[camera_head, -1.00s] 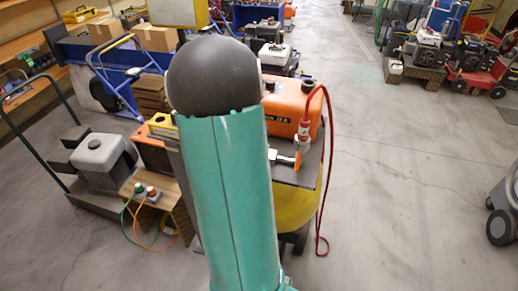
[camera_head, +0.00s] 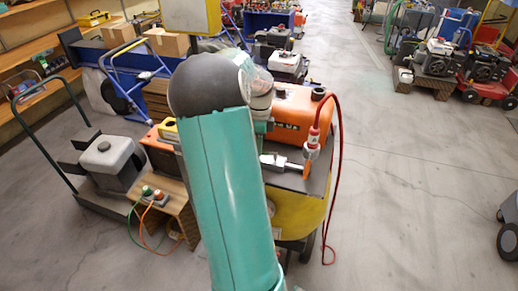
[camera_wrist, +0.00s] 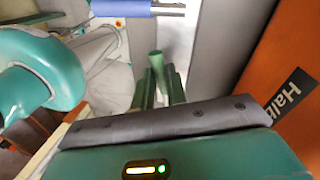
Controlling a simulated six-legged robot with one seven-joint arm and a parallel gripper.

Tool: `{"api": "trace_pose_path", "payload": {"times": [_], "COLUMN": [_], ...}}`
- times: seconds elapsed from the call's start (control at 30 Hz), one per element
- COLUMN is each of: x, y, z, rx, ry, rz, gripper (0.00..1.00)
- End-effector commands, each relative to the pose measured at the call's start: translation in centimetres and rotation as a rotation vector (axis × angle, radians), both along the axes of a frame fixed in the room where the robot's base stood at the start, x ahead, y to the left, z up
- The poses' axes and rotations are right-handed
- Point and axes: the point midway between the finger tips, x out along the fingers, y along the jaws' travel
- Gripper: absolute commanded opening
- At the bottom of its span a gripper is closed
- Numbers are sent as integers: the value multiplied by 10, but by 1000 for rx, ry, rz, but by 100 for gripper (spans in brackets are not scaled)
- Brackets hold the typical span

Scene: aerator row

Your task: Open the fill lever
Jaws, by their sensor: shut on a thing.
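In the wrist view, my gripper (camera_wrist: 162,74) has its two dark green fingers close together. A green rounded bar (camera_wrist: 155,57) shows at their tips, and the fingers are shut on it. It appears to be the fill lever; its base and pivot are hidden.
A red hose (camera_head: 337,185) hangs from a fitting at the machine's right. A silver cylinder with an orange tip (camera_head: 285,162) lies on the deck. A blue cylinder (camera_wrist: 120,8) lies beyond the fingers. A cart with a grey unit (camera_head: 105,160) stands left.

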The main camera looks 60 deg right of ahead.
Motion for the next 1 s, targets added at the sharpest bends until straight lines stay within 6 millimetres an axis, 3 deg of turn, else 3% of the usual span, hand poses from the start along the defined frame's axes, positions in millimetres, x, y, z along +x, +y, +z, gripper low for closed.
{"api": "trace_pose_path", "payload": {"times": [0.4,0.97,1.0], "x": [3,3,3], "y": [-14,-16,-16], "z": [1,1,1], "rx": [-2,-4,-4], "ry": [-2,-4,-4], "rz": [-229,-270,-270], "gripper": [0,0,16]}}
